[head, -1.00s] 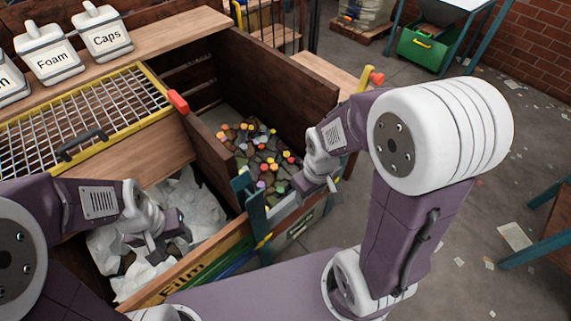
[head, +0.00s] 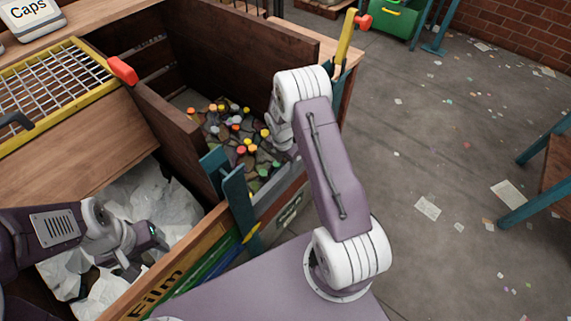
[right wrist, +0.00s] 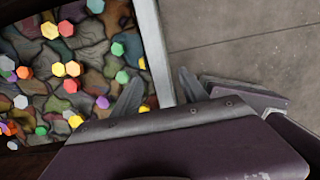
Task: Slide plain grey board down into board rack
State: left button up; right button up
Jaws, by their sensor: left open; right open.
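A plain light grey board (head: 279,198) stands on edge along the front of the bin of coloured caps, beside teal slotted posts (head: 237,198). Its top edge also shows as a pale strip in the right wrist view (right wrist: 152,45). I cannot tell how deep it sits, or whether the posts belong to the board rack. My right gripper (right wrist: 158,78) is open, its fingers on either side of the strip; contact is unclear. In the head view my arm largely hides this gripper. My left gripper (head: 146,250) is open and empty above the white film.
The cap bin (head: 262,48) has high brown walls. A yellow-framed grid (head: 45,85) and a red-ended yellow lever (head: 347,35) stand nearby.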

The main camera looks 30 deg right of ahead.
aim_at(287, 173)
pick_arm(q)
notch_tip(287, 173, down, 3)
jog(key=b, duration=0.2)
jog(key=shift+b, duration=0.3)
pick_arm(e)
jog(key=f, duration=0.5)
jog(key=d+f, duration=0.1)
jog(key=f, duration=0.2)
jog(key=shift+w+f, duration=0.15)
jog(key=shift+f, duration=0.1)
grip_shut()
dwell(0.5)
dwell(1.2)
jog(key=shift+r, duration=0.1)
